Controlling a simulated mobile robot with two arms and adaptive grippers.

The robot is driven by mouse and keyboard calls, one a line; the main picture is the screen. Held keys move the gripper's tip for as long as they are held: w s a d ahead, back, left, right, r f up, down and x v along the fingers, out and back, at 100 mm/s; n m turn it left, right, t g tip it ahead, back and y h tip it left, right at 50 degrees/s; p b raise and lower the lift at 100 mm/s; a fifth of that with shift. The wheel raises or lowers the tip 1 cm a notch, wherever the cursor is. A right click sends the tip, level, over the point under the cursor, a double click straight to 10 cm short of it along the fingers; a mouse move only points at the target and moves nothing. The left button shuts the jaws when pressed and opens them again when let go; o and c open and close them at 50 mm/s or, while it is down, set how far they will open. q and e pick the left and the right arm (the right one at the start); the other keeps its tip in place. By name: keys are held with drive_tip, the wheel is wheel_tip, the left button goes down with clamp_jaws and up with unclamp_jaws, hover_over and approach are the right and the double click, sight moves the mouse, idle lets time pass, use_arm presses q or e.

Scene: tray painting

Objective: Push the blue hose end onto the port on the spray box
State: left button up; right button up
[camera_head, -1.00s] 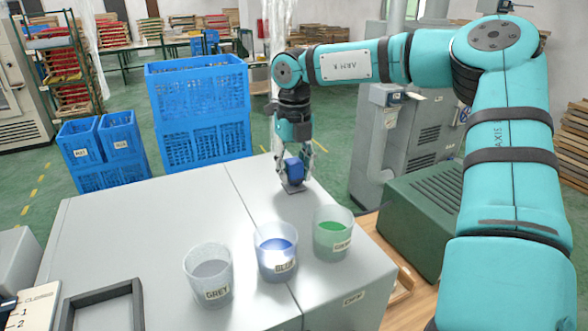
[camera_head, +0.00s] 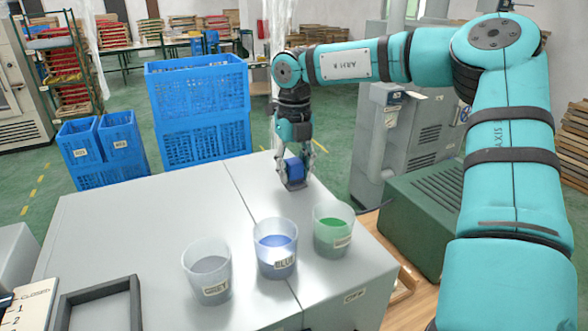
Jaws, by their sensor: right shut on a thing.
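My right gripper (camera_head: 296,172) points down at the far right part of the grey cabinet top, behind the cups. It is shut on a small blue block-like piece (camera_head: 294,169), which may be the blue hose end; I cannot tell whether it touches the surface. The grey box top (camera_head: 150,215) may be the spray box; no port can be made out on it. My left gripper is not in view.
An empty dark frame (camera_head: 66,308) lies at the front left. Blue crates (camera_head: 200,85) stand behind. The left part of the top is clear.

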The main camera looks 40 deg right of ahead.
drive_tip(key=o, duration=1.1)
drive_tip(key=shift+o, duration=0.7)
drive_tip(key=shift+f, duration=0.1)
drive_tip(key=o, duration=0.4)
drive_tip(key=shift+r+p, duration=1.5)
drive_tip(key=shift+r, duration=1.55)
drive_tip(key=shift+r, duration=0.1)
